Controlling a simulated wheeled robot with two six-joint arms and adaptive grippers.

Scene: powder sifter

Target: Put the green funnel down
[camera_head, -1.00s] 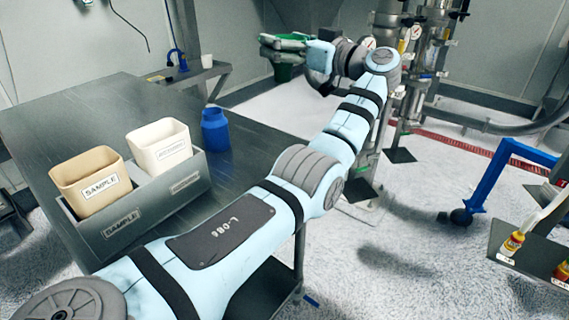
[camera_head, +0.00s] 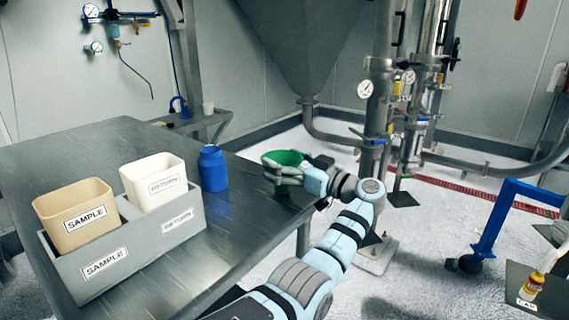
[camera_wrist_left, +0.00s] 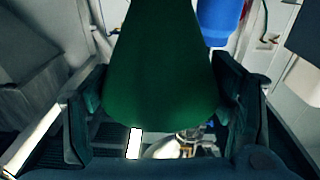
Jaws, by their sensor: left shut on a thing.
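The green funnel (camera_head: 284,157) is at the far right edge of the steel table (camera_head: 255,215) in the head view. My left gripper (camera_head: 281,173) is shut on it, with its fingers across the funnel's side. In the left wrist view the funnel (camera_wrist_left: 160,70) fills the middle, between the two fingers of my left gripper (camera_wrist_left: 160,108). My right gripper is not in view.
A blue bottle (camera_head: 213,169) stands on the table left of the funnel. A grey holder (camera_head: 140,254) with a tan SAMPLE bin (camera_head: 78,212) and a white bin (camera_head: 153,181) takes up the table's left front. Bare tabletop lies between the holder and my arm.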

